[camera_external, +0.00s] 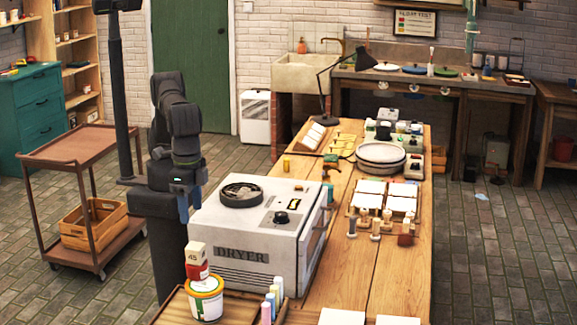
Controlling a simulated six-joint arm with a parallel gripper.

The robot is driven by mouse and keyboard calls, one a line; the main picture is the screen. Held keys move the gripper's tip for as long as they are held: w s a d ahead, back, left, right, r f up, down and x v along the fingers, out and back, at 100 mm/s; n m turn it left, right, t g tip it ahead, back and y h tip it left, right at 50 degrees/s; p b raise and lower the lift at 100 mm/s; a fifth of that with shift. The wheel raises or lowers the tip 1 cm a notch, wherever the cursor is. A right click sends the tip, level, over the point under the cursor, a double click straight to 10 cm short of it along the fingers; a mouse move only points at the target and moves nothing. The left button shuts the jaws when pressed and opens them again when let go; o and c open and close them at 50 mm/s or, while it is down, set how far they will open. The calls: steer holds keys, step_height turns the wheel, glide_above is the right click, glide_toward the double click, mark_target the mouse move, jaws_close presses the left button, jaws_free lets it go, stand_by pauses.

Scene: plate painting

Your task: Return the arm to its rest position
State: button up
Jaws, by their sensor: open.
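My arm is folded up above its dark pedestal at the left of the dryer. My gripper (184,206) hangs low by the dryer's left side, small and dark in this view. Its fingers are open, and I see nothing held between them. The white dryer (245,243) stands on the near left of the wooden table (345,265), with a round dark ring on its top. A stack of pale plates (381,153) sits farther back on the table, well to the right of my gripper.
A paint bucket (205,300) with a red and white box on it stands in front of the dryer. White tiles (385,193) and small bottles lie mid-table. A brown cart (85,146) stands left of my pedestal. A black desk lamp (340,66) rises at the table's back.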

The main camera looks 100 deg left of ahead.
mark_target(195, 245)
step_height(195, 245, down, 12)
steer(key=shift+r, duration=2.05)
steer(key=shift+f, duration=0.1)
